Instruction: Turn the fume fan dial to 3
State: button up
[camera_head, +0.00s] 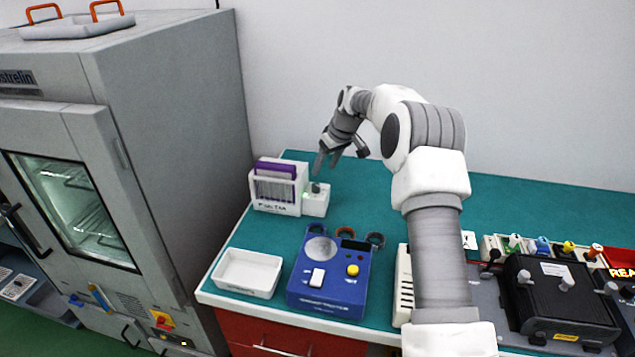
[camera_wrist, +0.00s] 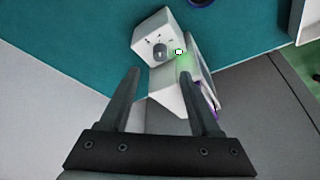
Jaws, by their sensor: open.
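The fume fan dial is a small grey knob (camera_wrist: 160,51) on the top face of a small white box (camera_wrist: 150,35). A lit green lamp (camera_wrist: 179,52) is beside it. Small marks surround the knob; I cannot read which one it points to. In the head view the white box (camera_head: 316,204) stands at the right end of a white rack (camera_head: 276,206), with the knob (camera_head: 315,187) on top. My gripper (camera_head: 327,161) is open and empty above the box. In the wrist view the knob lies just beyond the fingertips (camera_wrist: 160,73), laterally between them, apparently not touched.
The rack holds purple-edged boards. A white tray (camera_head: 247,273) and a blue device (camera_head: 330,280) with a yellow button stand in front on the teal bench (camera_head: 560,205). A grey oven (camera_head: 190,100) stands at left. A black device (camera_head: 560,300) is at right.

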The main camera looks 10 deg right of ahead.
aim_at(316, 185)
jog(key=x, duration=0.8)
jog(key=shift+f, duration=0.2)
grip_shut()
